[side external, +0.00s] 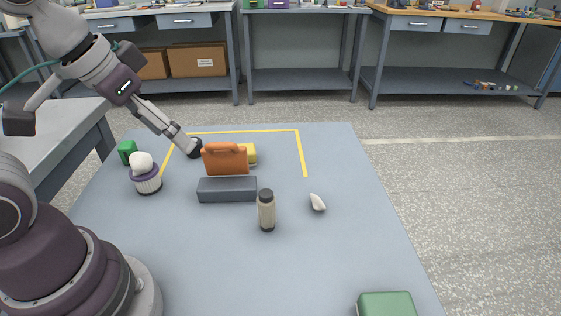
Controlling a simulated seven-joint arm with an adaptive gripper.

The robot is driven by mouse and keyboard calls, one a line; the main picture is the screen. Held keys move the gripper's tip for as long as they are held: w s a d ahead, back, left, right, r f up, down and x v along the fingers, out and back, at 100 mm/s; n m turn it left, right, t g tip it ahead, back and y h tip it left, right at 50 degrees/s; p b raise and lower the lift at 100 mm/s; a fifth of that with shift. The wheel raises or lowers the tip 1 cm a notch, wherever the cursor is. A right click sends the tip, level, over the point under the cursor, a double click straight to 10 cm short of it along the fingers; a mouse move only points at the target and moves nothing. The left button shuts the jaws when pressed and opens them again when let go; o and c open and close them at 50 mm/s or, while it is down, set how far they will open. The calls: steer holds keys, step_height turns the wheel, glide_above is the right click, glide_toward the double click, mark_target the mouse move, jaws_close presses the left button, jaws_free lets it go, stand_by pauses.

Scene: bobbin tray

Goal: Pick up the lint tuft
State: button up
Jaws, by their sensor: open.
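Two white things could be the lint tuft, and I cannot tell which one it is. A small pale tapered piece (317,202) lies alone on the blue-grey table top, right of the middle. My gripper (195,148) is open and reaches down from the upper left, beside the left edge of the orange case. It is apart from both white things, and its fingers are small and dark here.
An orange case with a handle (225,160) stands behind a dark grey block (227,190), partly hiding a yellow object (250,153). A beige bottle with a dark cap (266,210) stands in the middle. Green items lie at the far left (127,152) and front right (386,304).

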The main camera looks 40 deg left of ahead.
steer(key=w+d+f+n+g, duration=0.1)
steer(key=w+d+n+g, duration=0.2)
steer(key=w, duration=0.6)
steer(key=n+t+y, duration=0.1)
steer(key=n+y, duration=0.2)
glide_toward(318, 198)
steer(key=x, duration=1)
steer(key=shift+w+f, duration=0.15)
steer(key=shift+f, duration=0.2)
steer(key=c, duration=0.8)
